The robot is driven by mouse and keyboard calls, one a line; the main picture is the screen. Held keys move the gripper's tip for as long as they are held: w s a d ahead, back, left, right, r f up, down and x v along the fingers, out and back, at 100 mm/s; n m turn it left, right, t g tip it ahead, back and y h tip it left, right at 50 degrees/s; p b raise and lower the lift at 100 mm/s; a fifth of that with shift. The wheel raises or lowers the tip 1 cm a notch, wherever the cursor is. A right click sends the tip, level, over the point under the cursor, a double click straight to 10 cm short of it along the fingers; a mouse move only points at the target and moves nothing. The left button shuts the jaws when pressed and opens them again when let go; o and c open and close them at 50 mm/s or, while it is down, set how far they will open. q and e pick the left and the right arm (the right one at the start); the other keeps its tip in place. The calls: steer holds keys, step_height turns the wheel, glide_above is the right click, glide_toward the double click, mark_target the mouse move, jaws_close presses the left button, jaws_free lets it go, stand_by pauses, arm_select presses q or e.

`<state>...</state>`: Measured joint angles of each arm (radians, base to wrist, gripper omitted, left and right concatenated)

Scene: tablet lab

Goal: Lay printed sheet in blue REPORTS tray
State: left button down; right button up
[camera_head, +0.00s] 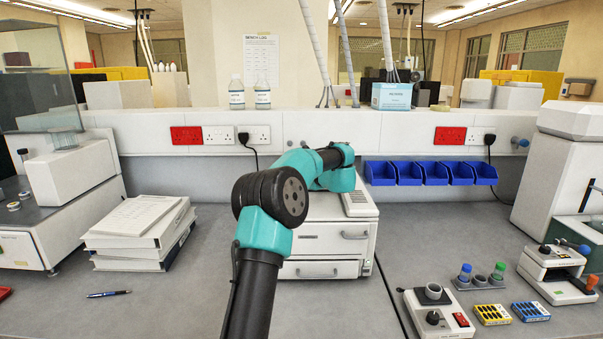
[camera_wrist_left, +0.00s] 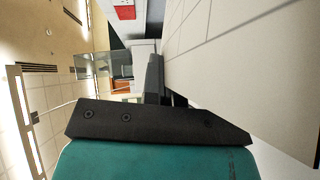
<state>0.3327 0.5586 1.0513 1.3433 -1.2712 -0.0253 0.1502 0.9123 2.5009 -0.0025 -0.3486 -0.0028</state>
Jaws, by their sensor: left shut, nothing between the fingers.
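My left arm crosses the middle of the head view and hides its own gripper. In the left wrist view my left gripper (camera_wrist_left: 235,136) shows as a dark finger beside a teal body, shut with nothing in it. White sheets with print (camera_head: 135,214) lie on a stack of white binders at the left in the head view. I cannot tell whether the task's printed sheet is among them. I see no tray marked REPORTS. My right gripper is out of view.
A white drawer unit (camera_head: 325,240) stands behind my arm. Blue bins (camera_head: 420,173) hang on the back wall. A pen (camera_head: 109,294) lies at the front left. A control box (camera_head: 438,315), vial rack (camera_head: 480,283) and small boxes (camera_head: 492,314) stand at the right.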

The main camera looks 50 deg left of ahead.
arm_select(q)
steer(key=shift+w+a+f, duration=0.15)
steer(key=shift+a, duration=0.05)
steer(key=c, duration=1.8)
jaws_free()
steer(key=shift+c, duration=0.2)
steer(key=o, duration=0.5)
steer(key=shift+d, duration=0.1)
steer(key=d+r, duration=0.2)
steer(key=d, duration=1.5)
steer(key=shift+w+r, duration=0.15)
steer(key=shift+r, duration=0.1)
